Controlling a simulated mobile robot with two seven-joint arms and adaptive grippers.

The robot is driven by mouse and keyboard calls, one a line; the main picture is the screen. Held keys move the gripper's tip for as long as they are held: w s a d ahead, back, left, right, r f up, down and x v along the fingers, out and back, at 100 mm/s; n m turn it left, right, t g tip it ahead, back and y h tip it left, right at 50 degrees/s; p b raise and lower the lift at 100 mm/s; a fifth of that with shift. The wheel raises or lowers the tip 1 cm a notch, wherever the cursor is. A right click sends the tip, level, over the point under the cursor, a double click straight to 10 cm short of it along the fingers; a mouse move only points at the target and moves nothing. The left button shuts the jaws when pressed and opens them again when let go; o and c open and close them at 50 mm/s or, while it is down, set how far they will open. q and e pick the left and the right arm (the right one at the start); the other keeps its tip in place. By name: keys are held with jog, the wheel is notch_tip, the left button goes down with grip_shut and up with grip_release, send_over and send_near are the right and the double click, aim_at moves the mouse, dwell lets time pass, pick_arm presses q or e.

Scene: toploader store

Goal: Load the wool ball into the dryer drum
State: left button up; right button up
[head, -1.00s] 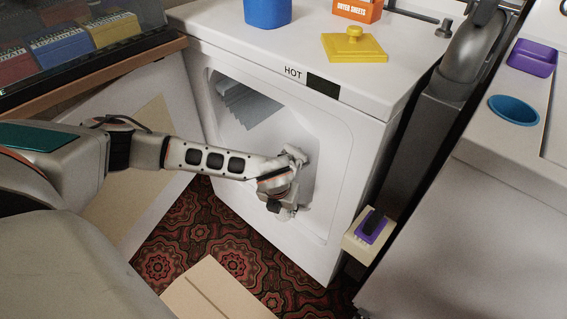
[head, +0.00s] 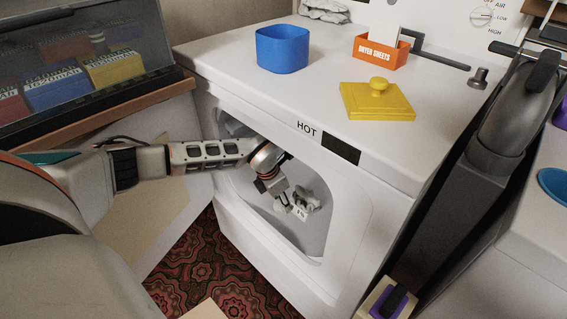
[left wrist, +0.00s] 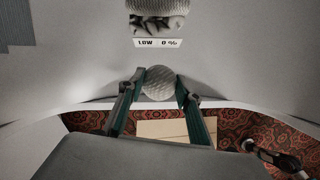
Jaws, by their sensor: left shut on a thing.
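In the left wrist view, a grey, knitted-looking wool ball (left wrist: 160,84) sits between the fingertips of my left gripper (left wrist: 160,90), which is shut on it. The ball appears just past the curved lip of the drum opening, over the pale drum interior (left wrist: 226,60). In the head view, my left gripper (head: 284,202) reaches into the dryer opening (head: 318,240); the ball cannot be clearly told there. A grey textured piece (left wrist: 158,22) with a "LOW 0 %" label (left wrist: 158,43) lies deeper inside the drum. My right gripper is not in view.
On the white dryer top (head: 240,50) stand a blue bin (head: 283,50), an orange dryer-sheets box (head: 380,50) and a yellow lid (head: 377,101). A dark upright appliance (head: 440,215) stands right of the dryer. Patterned carpet (head: 205,265) lies below.

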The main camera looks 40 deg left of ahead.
aim_at(282, 212)
pick_arm(q)
jog(key=shift+r, duration=0.15)
jog(key=shift+f, duration=0.3)
notch_tip(282, 212, down, 4)
jog(key=shift+s+f+b, duration=0.1)
jog(key=shift+b, duration=0.4)
jog(key=shift+f, duration=0.65)
jog(key=shift+f+b, duration=0.45)
jog(key=shift+f, duration=0.65)
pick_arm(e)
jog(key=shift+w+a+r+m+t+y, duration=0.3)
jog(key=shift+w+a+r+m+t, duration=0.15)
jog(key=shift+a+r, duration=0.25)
pick_arm(q)
jog(key=shift+f, duration=0.3)
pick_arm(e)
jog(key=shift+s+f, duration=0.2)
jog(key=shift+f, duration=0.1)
